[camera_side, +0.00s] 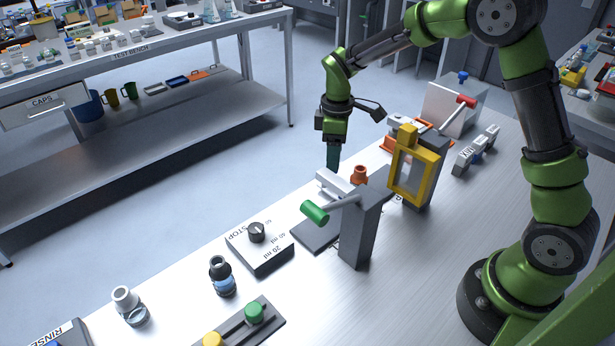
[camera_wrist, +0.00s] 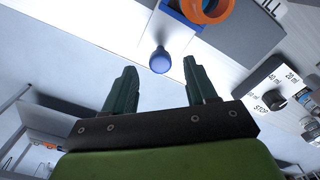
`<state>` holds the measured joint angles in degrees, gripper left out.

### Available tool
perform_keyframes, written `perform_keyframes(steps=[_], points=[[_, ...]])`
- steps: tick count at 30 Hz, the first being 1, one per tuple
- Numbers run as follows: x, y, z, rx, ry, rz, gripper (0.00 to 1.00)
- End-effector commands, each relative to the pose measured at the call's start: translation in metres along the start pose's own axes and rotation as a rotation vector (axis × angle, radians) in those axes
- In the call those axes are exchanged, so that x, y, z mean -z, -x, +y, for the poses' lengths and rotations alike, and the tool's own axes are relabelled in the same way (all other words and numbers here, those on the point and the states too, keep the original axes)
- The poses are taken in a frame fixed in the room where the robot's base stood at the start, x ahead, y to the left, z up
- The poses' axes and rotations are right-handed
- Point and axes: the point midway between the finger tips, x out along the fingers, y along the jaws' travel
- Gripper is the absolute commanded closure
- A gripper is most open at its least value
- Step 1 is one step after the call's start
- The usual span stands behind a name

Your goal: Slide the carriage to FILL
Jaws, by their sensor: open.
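My gripper (camera_side: 333,157) points down in the side view, beyond the grey stand with the green handle. In the wrist view my gripper (camera_wrist: 160,78) is open and empty, its two dark green fingers apart. A round blue knob (camera_wrist: 160,61) shows between and just past the fingertips; I cannot tell whether they are level with it. Behind it is a blue-edged block (camera_wrist: 183,18) with an orange ring (camera_wrist: 206,10), which looks like the carriage. An orange cup (camera_side: 359,174) shows in the side view, partly hidden by the stand. No FILL label is readable.
The grey stand with a green handle (camera_side: 314,212) and a yellow-framed hopper (camera_side: 416,173) stand close to my gripper. A dial box (camera_side: 260,247) marked STOP is nearer the camera. A red-tipped lever (camera_side: 465,102) rises behind. Open floor lies left of the bench.

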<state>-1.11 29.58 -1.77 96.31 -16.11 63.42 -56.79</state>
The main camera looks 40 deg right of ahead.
Motion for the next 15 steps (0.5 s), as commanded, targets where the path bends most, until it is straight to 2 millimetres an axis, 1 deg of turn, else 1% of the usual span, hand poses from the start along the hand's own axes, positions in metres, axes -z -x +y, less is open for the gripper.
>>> perform_keyframes(steps=[1, 3, 6, 9, 15], points=[[0.000, -0.009, 0.000, 0.002, 0.001, -0.002, 0.43], [0.000, -0.016, 0.000, 0.002, 0.000, -0.001, 0.43], [0.000, -0.023, 0.000, 0.000, 0.000, 0.000, 0.43], [0.000, -0.027, 0.000, 0.000, -0.001, 0.000, 0.43], [0.000, -0.027, 0.000, 0.000, -0.001, 0.000, 0.43]])
